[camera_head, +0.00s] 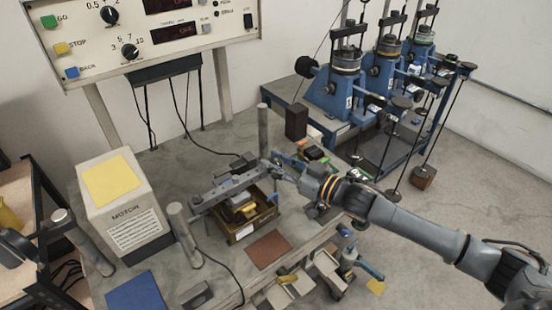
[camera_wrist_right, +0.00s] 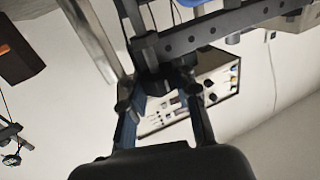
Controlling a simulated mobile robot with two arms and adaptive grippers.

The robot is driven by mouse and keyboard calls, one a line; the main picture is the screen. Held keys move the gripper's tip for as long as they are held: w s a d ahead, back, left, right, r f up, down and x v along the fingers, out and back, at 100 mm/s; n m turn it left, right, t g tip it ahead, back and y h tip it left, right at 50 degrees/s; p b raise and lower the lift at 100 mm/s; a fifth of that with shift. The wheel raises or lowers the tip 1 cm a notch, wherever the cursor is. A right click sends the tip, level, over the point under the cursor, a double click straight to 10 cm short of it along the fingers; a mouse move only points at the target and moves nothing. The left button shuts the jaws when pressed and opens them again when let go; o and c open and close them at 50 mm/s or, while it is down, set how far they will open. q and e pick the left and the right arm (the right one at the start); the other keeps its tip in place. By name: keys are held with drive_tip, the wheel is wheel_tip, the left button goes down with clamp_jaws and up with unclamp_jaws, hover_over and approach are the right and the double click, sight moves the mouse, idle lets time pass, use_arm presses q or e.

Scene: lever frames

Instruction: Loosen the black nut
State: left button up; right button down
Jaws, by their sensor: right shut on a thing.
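The metal bar with holes (camera_head: 225,190) lies across the bench above a small open box (camera_head: 240,232). My right gripper (camera_head: 279,169) is at the bar's right end. In the right wrist view, the fingertips of my right gripper (camera_wrist_right: 158,80) close on a dark part, which looks like the black nut (camera_wrist_right: 150,52), at the end of the bar (camera_wrist_right: 215,32). The nut's threads are hidden, and in the head view the gripper covers it.
A control panel (camera_head: 150,30) is behind. Blue machines (camera_head: 335,90) stand at the back right. A brown mat (camera_head: 268,250) and a blue mat (camera_head: 135,292) lie in front.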

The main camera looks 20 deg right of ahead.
drive_tip(key=n+g+y, duration=0.1)
drive_tip(key=g+y, duration=0.1)
drive_tip(key=n+g+y, duration=0.1)
drive_tip(key=n, duration=0.1)
drive_tip(key=shift+w+d+g+y, duration=0.1)
drive_tip(key=shift+w+g+y, duration=0.1)
drive_tip(key=shift+g+y, duration=0.2)
drive_tip(key=n+g+y+b, duration=0.1)
drive_tip(key=n+g+y, duration=0.1)
drive_tip(key=n+g, duration=0.1)
drive_tip(key=shift+f+g+b, duration=0.15)
drive_tip(key=shift+g+b, duration=0.15)
drive_tip(key=shift+b, duration=0.05)
drive_tip(key=n+g+y+b, duration=0.1)
drive_tip(key=n+g+b, duration=0.3)
drive_tip(key=g+b, duration=0.2)
drive_tip(key=shift+f+g, duration=0.1)
drive_tip(key=shift+g, duration=0.2)
drive_tip(key=shift+s+r+n+g+b, duration=0.15)
drive_tip(key=shift+r+n+g+b, duration=0.1)
drive_tip(key=shift+n+g+b, duration=0.75)
drive_tip(key=c, duration=1)
unclamp_jaws()
drive_tip(key=shift+a, duration=0.25)
